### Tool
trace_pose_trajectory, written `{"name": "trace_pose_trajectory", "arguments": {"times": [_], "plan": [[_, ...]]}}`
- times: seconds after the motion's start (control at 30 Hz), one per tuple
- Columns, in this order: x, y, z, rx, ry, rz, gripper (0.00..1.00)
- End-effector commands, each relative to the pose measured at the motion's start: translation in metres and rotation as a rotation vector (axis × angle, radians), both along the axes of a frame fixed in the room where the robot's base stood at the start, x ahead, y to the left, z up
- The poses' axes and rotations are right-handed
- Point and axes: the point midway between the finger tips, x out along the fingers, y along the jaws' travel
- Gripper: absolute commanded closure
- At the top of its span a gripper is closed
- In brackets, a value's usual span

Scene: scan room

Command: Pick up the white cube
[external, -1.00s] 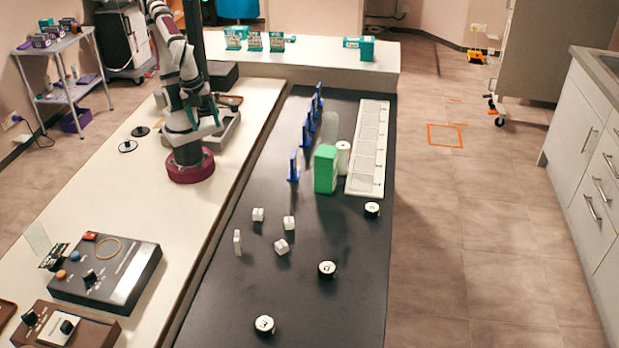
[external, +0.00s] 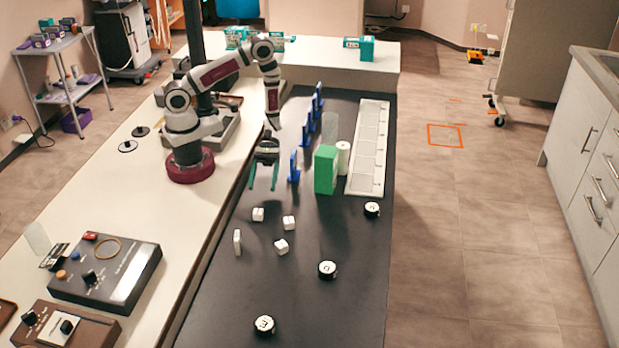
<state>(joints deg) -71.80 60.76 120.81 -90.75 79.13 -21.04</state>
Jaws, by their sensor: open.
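Several small white cube-like blocks lie on the black table top (external: 330,225). One white cube (external: 258,214) is nearest my gripper, a second white cube (external: 289,222) is to its right, and a third white cube (external: 281,246) is a little nearer the camera. A taller white block (external: 237,242) stands at the left. My gripper (external: 262,188) points down with its green fingers apart and empty. It is above the black table, behind the white cubes in the picture, apart from them.
A green box (external: 326,170), a white cylinder (external: 343,158) and several blue upright pieces (external: 294,168) stand right of my gripper. A white segmented tray (external: 352,182) lies along the right edge. Round white-topped pieces (external: 327,270) are spread nearer the camera, with bare table between them.

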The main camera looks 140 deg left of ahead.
Motion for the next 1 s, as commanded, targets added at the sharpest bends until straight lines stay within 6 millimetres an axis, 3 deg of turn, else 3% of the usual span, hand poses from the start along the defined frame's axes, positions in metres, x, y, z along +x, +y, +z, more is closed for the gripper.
{"name": "trace_pose_trajectory", "arguments": {"times": [0.1, 0.5, 0.73, 0.77, 1.0], "plan": [[0.020, -0.019, -0.011, -0.002, 0.001, -0.006, 0.28], [0.066, -0.055, -0.037, 0.002, 0.001, -0.007, 0.28], [0.069, -0.057, -0.039, 0.004, 0.000, -0.003, 0.28], [0.069, -0.057, -0.039, 0.003, 0.000, -0.004, 0.29], [0.069, -0.057, -0.038, 0.003, 0.000, -0.004, 0.72]]}}
